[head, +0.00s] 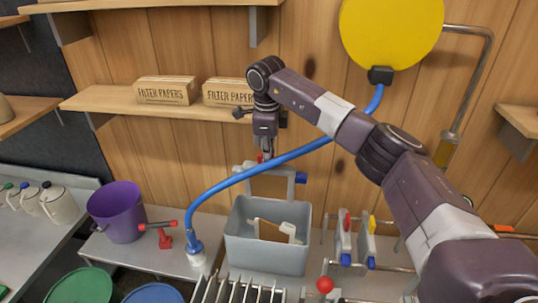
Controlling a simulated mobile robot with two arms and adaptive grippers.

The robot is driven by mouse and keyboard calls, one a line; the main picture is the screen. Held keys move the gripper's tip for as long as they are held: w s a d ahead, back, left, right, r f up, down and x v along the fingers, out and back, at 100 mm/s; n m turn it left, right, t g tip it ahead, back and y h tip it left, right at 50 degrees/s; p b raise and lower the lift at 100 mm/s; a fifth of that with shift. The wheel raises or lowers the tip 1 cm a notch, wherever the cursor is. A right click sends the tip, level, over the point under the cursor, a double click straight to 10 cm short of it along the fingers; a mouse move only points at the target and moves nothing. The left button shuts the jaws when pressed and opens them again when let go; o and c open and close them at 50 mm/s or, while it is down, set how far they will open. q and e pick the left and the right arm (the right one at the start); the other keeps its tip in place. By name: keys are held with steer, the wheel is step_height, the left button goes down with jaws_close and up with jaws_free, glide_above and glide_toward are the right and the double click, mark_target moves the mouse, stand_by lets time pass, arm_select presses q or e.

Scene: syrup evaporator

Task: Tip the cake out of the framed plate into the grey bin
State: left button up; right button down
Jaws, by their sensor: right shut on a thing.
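My right gripper (266,154) points down from above and is shut on the top of the framed plate (245,171). The plate is light grey with a blue end piece at its right, and hangs upright at the back of the grey bin (262,262). The tan middle inside its frame could be the wall seen through it; I cannot tell. The plate's lower edge is hidden by the bin or close behind its rim. In the open bin lies a tan slab, perhaps the cake (272,232), with whitish pieces beside it. My left gripper is out of view.
A blue hose (235,177) arches across, passing near the plate. A purple bucket (117,211) and red valve (165,240) stand left. Plates with coloured tips (343,240) stand on rails at right. A shelf with filter paper boxes (167,91) is behind.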

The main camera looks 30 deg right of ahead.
steer(key=shift+s+a+f+t+h, duration=0.25)
steer(key=shift+s+t+h, duration=0.05)
steer(key=shift+s+t, duration=0.1)
steer(key=s+a+f+t+h+b, duration=0.4)
steer(key=s+f+t+h+b, duration=0.1)
steer(key=b, duration=1.7)
steer(key=shift+s+a+f+t, duration=0.15)
steer(key=shift+s+f+t, duration=0.1)
steer(key=shift+f+t, duration=0.6)
steer(key=shift+r, duration=0.2)
